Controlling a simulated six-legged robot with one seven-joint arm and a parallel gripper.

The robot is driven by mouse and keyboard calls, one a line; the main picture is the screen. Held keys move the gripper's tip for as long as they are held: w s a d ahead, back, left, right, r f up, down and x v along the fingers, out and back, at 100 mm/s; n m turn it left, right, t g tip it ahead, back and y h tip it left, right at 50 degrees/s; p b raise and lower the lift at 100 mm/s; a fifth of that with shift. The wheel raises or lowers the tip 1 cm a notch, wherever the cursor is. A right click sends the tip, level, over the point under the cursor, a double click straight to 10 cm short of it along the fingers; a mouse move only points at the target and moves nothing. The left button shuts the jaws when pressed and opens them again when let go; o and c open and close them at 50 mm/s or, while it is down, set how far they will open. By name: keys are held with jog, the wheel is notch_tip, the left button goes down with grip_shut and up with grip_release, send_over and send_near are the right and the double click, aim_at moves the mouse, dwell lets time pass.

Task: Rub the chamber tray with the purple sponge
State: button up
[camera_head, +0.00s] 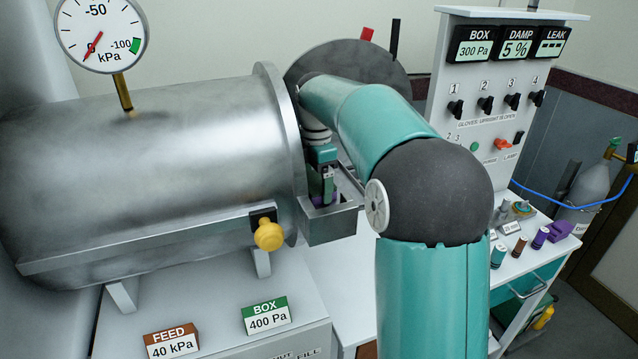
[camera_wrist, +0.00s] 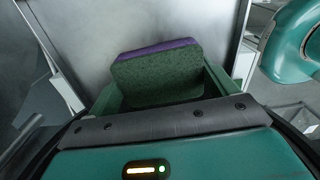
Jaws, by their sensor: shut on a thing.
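The purple sponge (camera_wrist: 155,75) sits between the fingers of my gripper (camera_wrist: 163,88) in the wrist view. It shows a dark green face and a purple strip along its far edge. My gripper (camera_head: 323,185) is shut on it. The chamber tray (camera_head: 330,229) is a grey metal box sticking out at the mouth of the steel chamber. My gripper points down into or just over it. The tray's front wall hides whether the sponge touches its floor.
The steel chamber (camera_head: 150,170) with a yellow knob (camera_head: 269,235) stands left of the tray. The round door (camera_head: 350,65) stands open behind my arm. A control panel (camera_head: 485,110) rises at the right, with small cylinders (camera_head: 520,247) on the bench below it.

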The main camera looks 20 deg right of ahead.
aim_at(311, 172)
jog(key=shift+w, duration=2)
jog(key=shift+w+f, duration=0.1)
jog(key=shift+w, duration=1.35)
jog(key=shift+s, duration=0.65)
jog(key=shift+s+r, duration=0.2)
jog(key=shift+s, duration=3.8)
jog(key=shift+s+f, duration=0.3)
jog(key=shift+s, duration=0.3)
